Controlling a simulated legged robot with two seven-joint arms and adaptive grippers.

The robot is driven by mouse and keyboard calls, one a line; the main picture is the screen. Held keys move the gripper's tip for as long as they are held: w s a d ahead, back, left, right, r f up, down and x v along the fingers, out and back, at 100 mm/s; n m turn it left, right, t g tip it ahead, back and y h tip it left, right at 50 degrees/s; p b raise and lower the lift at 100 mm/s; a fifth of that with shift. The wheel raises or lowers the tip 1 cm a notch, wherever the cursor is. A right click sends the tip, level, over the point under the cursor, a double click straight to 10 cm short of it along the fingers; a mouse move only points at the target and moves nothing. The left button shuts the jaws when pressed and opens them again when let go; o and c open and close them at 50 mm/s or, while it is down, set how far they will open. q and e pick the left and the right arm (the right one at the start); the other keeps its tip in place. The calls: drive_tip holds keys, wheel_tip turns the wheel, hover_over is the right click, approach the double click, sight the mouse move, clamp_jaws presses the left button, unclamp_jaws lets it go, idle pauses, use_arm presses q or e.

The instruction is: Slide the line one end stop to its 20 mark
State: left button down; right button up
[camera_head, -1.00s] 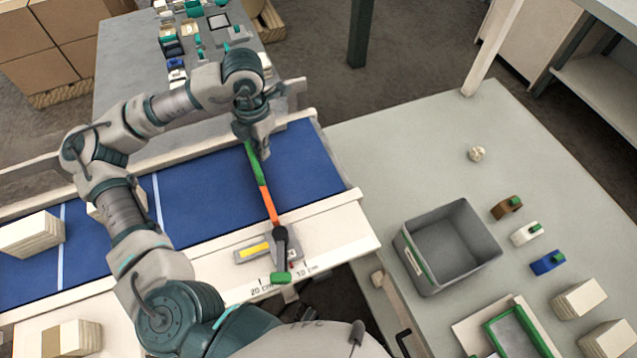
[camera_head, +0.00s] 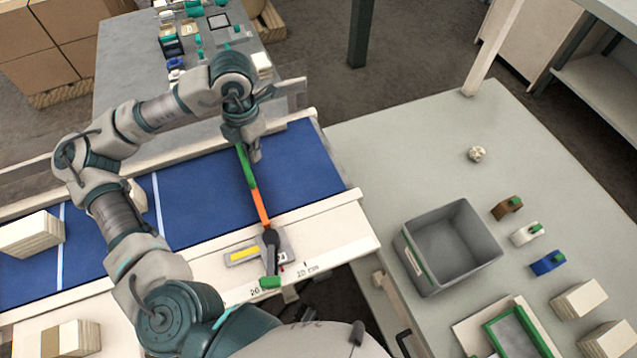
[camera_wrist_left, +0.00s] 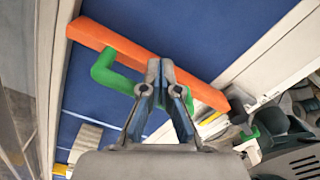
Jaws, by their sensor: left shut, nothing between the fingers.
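The end stop is an orange bar (camera_head: 260,207) with a green handle (camera_head: 245,164), reaching over the blue belt. Its dark pivot and carriage (camera_head: 271,243) sit on the pale front rail, with a green-tipped lever (camera_head: 270,282) toward me. The lever stands close to the right of the partly covered 20 mark (camera_head: 258,290). My left gripper (camera_head: 252,156) is shut and empty, down at the handle. In the left wrist view its fingertips (camera_wrist_left: 160,68) overlap the orange bar (camera_wrist_left: 135,55), beside the green handle (camera_wrist_left: 108,75); contact is unclear. My right gripper is out of view.
White blocks (camera_head: 32,234) sit on the belt at left. The belt right of the bar is clear. Another table with small items stands behind.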

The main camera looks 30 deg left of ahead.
sight(241, 156)
use_arm(q)
drive_tip(key=shift+s+a, duration=1.65)
drive_tip(key=shift+s, duration=0.2)
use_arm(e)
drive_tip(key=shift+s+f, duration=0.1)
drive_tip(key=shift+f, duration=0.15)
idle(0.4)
use_arm(q)
drive_tip(key=shift+w, duration=0.1)
drive_tip(key=shift+w+d, duration=0.65)
drive_tip(key=shift+d, duration=0.05)
